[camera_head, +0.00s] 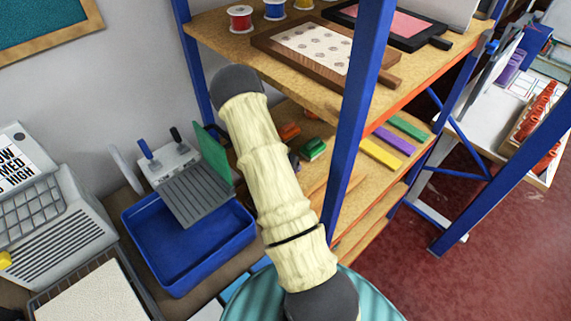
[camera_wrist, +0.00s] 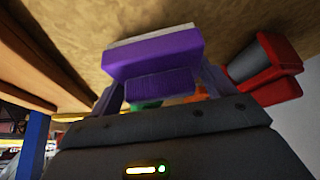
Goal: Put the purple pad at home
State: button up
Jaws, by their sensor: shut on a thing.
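My gripper (camera_wrist: 160,88) is shut on the purple pad (camera_wrist: 153,52), a block with a pale edge, held between the two fingers in the wrist view. In the head view my arm covers the gripper and most of the pad, reaching into the middle shelf of the blue-framed rack. A flat purple strip (camera_head: 394,140) lies on that shelf between a yellow strip (camera_head: 381,154) and a green strip (camera_head: 408,127), to the right of my arm. Whether the pad touches the shelf cannot be told.
A green pad (camera_head: 313,149) and an orange pad (camera_head: 289,131) sit on the middle shelf by my arm. A red-and-dark block (camera_wrist: 264,65) is close right of the held pad. A blue rack post (camera_head: 352,125) stands between my arm and the strips. A blue tray (camera_head: 150,235) lies left.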

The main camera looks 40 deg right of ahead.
jog(key=shift+f, duration=0.5)
jog(key=shift+f, duration=0.1)
jog(key=o, duration=0.8)
jog(key=b+v, duration=0.2)
jog(key=v, duration=1)
